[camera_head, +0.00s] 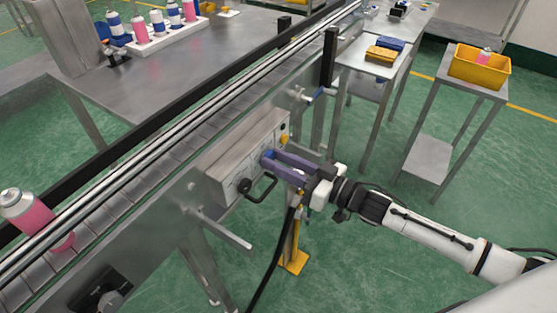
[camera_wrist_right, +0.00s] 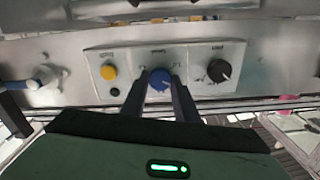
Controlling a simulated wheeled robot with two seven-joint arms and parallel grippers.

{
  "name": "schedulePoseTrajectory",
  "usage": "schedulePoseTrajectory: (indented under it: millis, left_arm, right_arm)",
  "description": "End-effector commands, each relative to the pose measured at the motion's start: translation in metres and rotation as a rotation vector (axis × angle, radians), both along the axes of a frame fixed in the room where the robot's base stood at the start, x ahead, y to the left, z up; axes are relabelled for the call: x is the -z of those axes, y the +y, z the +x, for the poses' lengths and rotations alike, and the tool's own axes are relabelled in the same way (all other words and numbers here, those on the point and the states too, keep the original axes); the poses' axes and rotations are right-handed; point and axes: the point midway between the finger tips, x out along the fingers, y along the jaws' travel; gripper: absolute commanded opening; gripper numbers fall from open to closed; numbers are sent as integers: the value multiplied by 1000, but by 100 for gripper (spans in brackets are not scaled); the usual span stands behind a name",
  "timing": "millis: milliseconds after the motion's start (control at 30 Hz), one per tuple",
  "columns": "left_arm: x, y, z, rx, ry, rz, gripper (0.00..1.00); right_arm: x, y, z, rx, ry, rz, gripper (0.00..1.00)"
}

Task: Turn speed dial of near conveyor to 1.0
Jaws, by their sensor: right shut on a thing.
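The near conveyor (camera_head: 140,170) runs diagonally across the head view with a grey control box (camera_head: 222,172) on its side. In the right wrist view the control panel (camera_wrist_right: 193,58) carries a blue dial (camera_wrist_right: 159,79) in the middle, a yellow button (camera_wrist_right: 108,72) on the left and a black knob (camera_wrist_right: 219,70) on the right. My right gripper (camera_head: 270,160) reaches the box from the right. In the right wrist view its fingers (camera_wrist_right: 159,88) are shut on the blue dial, one on each side. The dial's scale is too small to read. My left gripper is in neither view.
A pink and white can (camera_head: 38,218) stands on the conveyor at the left. A black handle (camera_head: 262,190) and a metal bar (camera_head: 222,229) stick out near the box. A yellow bin (camera_head: 480,72) stands on a side table at the right. Green floor lies open below my right arm.

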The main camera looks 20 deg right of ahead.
Motion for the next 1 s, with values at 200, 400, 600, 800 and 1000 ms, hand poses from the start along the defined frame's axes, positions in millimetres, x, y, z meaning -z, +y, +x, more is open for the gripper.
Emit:
schedulePoseTrajectory:
  millis: [200, 400, 600, 800, 1000]
  left_arm:
    - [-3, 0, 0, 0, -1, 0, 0]
    - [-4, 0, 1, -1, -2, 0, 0]
    - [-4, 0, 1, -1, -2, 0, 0]
    - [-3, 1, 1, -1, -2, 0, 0]
    - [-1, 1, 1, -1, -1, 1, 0]
  right_arm:
    - [0, 0, 0, 1, -99, -127, 5]
    - [0, 0, -1, 0, -215, -276, 5]
    - [0, 0, -1, 0, -332, -425, 5]
    - [1, 1, -1, 0, -436, -559, 5]
    - [1, 1, -1, 0, -517, -662, 5]
